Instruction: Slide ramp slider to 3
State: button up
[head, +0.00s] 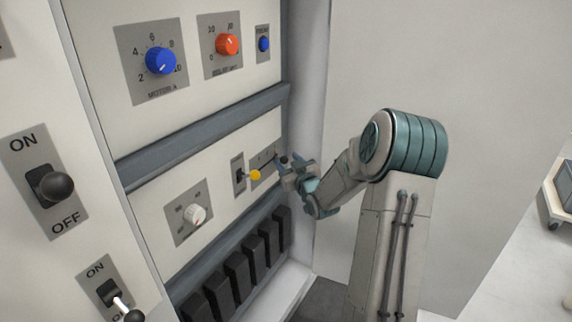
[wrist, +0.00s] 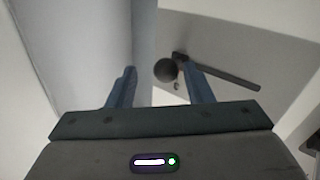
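The knob sits at one end of the slot. In the head view the slider's plate (head: 262,163) is at the right of the panel's lower row, partly hidden by my gripper (head: 284,165). My gripper is open, with its blue fingers pointing at the panel. In the wrist view (wrist: 161,78) the knob appears between the fingertips, nearer the right one, with no clear contact. The scale numbers are not readable.
A white dial (head: 195,215) is farther left, and black breaker blocks (head: 237,275) line the area below. A grey rail (head: 205,135) runs above. The cabinet's side wall (head: 305,90) is close on the right.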

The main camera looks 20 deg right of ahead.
jog(key=shift+a, duration=0.15)
jog(key=s, duration=1.4)
jog(key=shift+d+p, duration=0.3)
jog(key=shift+p, duration=0.15)
jog(key=shift+w, duration=0.1)
jog(key=s+a+r+m+g+h+p, duration=0.1)
jog(key=s+a+r+g+p, duration=0.1)
jog(key=a+r+g+p, duration=0.3)
jog(key=s+a+r+g+h+p, duration=0.2)
jog(key=s+r+g+p, duration=0.1)
jog(key=r+p, duration=0.4)
jog(key=s+a+r+g+y+p, duration=0.1)
jog(key=s+a+r+g+p, duration=0.2)
jog(key=s, duration=0.6)
jog(key=s+a+r+m+g+y+p, duration=0.1)
jog(key=s+a+r+g+p, duration=0.3)
jog(key=s, duration=0.6)
jog(key=a+r+p, duration=0.2)
jog(key=a+r, duration=0.1)
jog(key=r, duration=0.1)
jog(key=shift+r, duration=0.35)
jog(key=shift+w, duration=0.1)
